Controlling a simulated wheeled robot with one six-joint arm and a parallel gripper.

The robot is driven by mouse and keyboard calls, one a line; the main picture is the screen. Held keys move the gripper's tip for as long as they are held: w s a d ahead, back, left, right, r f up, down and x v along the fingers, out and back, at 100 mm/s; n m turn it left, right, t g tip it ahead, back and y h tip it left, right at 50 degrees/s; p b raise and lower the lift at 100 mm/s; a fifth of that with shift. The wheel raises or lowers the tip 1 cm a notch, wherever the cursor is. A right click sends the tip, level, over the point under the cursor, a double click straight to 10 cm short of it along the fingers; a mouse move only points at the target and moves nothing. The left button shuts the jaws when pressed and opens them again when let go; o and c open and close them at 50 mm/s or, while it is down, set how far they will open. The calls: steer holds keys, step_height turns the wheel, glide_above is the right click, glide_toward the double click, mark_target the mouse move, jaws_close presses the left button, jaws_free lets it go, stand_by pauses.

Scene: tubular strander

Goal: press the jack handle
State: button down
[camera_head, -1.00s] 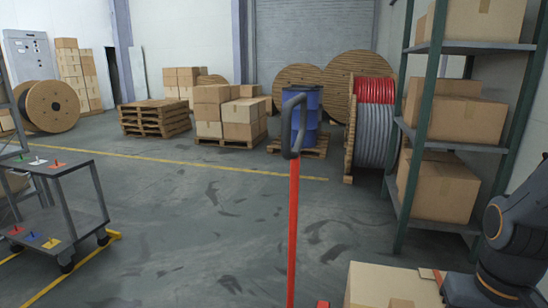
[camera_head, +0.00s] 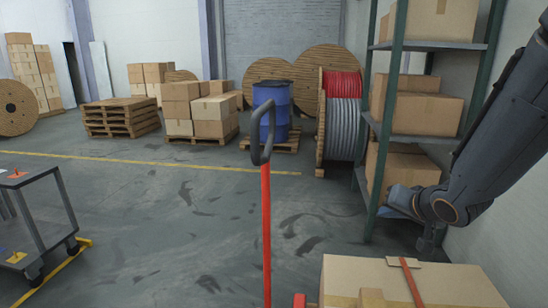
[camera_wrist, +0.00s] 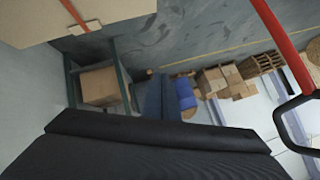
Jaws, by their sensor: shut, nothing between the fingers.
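The jack handle stands upright in the head view, a red shaft (camera_head: 266,230) topped by a dark grey loop grip (camera_head: 262,132). In the wrist view its loop (camera_wrist: 283,125) and red shaft (camera_wrist: 272,22) show at the right edge. My gripper (camera_head: 396,196) is at the right of the head view, well to the right of the handle and apart from it. In the wrist view my blue-grey fingers (camera_wrist: 160,90) are near the middle, shut and empty. The foot of the jack is mostly hidden below the picture.
A carton (camera_head: 440,285) with a red strap lies at the bottom right. Behind my arm stands a green-post shelf (camera_head: 388,100) with boxes. A blue barrel (camera_head: 272,110) and cable reels are farther back. A grey cart (camera_head: 38,225) stands left; the floor between is clear.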

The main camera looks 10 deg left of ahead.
steer(key=w+a+r+y+p, duration=0.1)
steer(key=w+a+r+y, duration=0.1)
steer(key=a+r+y, duration=0.4)
steer(key=s+a+r+g+y+p, duration=0.3)
steer(key=s+a+r+g+y, duration=0.4)
steer(key=s, duration=0.4)
steer(key=shift+a+r+n+y, duration=0.35)
steer(key=shift+a+y, duration=0.45)
steer(key=shift+a, duration=0.3)
steer(key=shift+a, duration=0.1)
steer(key=w+a+p, duration=0.2)
steer(key=a+p, duration=0.2)
steer(key=a, duration=0.9)
steer(key=shift+a, duration=0.35)
